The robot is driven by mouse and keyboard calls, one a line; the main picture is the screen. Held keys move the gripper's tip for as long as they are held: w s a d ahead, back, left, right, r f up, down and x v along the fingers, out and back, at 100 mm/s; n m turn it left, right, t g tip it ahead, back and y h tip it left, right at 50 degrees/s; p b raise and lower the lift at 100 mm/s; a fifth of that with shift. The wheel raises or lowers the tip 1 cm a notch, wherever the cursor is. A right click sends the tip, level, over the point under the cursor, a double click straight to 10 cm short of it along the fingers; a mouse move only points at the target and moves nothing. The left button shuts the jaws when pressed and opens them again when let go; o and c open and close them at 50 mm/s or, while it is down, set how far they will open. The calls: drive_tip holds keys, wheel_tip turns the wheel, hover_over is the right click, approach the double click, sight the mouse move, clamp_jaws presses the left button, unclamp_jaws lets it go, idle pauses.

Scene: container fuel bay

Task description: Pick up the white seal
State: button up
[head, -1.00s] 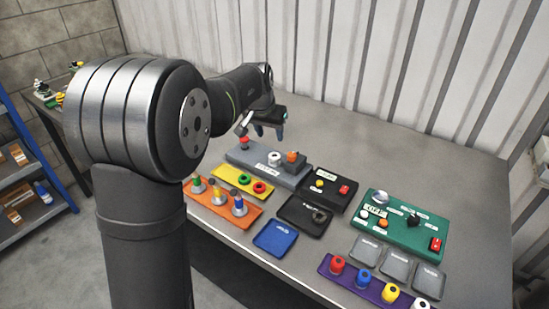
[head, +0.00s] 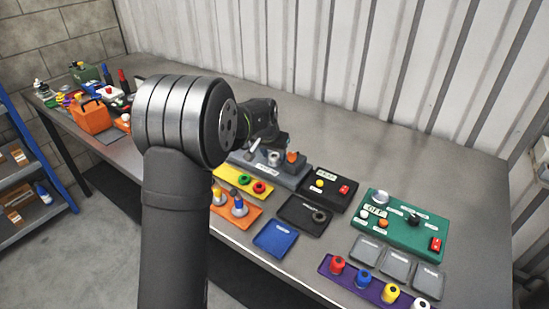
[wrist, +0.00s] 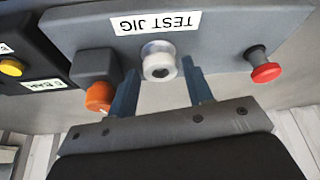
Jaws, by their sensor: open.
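The white seal (wrist: 158,62) is a thick white ring around a grey centre on the grey test jig (wrist: 215,30). In the head view the seal (head: 274,158) shows beside the jig's orange knob, close to my gripper. My gripper (wrist: 159,68) is open, its two blue-grey fingers pointing at the jig with the seal between their tips in the wrist view. A gap shows on each side, wider on the right. I cannot tell how far the tips are from the seal in depth.
An orange knob (wrist: 98,97) on a grey block stands close to the left finger. A red mushroom button (wrist: 265,68) is to the right. A black box (head: 328,187), yellow tray (head: 243,181) and green panel (head: 405,222) lie nearby.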

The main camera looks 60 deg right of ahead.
drive_tip(key=c, duration=0.7)
drive_tip(key=shift+c, duration=0.2)
drive_tip(key=shift+r, duration=0.15)
